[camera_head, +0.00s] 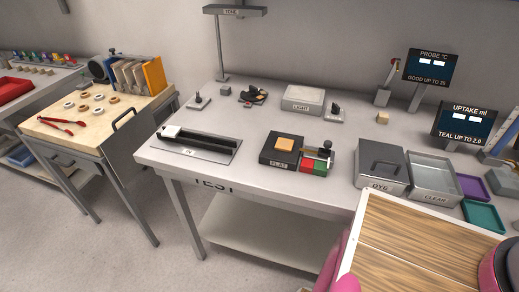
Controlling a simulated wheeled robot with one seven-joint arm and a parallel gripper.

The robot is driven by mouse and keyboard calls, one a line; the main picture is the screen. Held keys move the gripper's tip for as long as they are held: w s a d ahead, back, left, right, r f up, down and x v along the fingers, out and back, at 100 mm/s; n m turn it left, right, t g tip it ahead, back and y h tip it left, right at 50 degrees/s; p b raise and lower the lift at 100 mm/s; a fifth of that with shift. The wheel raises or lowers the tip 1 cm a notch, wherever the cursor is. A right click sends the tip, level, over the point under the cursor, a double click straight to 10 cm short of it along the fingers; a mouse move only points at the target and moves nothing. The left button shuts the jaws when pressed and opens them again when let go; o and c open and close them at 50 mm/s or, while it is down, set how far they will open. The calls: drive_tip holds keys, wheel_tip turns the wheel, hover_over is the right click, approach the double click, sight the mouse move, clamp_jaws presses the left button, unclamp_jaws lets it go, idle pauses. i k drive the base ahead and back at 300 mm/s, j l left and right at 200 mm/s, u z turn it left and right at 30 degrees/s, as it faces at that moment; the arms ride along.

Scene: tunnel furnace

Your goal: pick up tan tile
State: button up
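A flat orange-tan tile (285,144) lies on top of a black block labelled FLAT (272,156) in the middle of the grey table. A smaller tan block (382,118) sits farther back, below the probe display. Several upright tiles, tan among them, stand in a rack (132,74) on the left wooden-topped table. I cannot make out my gripper's fingers in this view. Pink parts show at the bottom edge and at the lower right, and I cannot tell which parts they are.
Beside the FLAT block stands a red and green fixture (315,163). A wood-grained panel (425,245) covers the lower right. The table's front middle is clear.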

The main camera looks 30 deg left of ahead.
sight(285, 145)
drive_tip(key=u, duration=1.3)
drive_tip(key=j+u, duration=0.1)
drive_tip(key=j, duration=0.25)
drive_tip(key=k+j+u, duration=0.1)
drive_tip(key=j, duration=0.3)
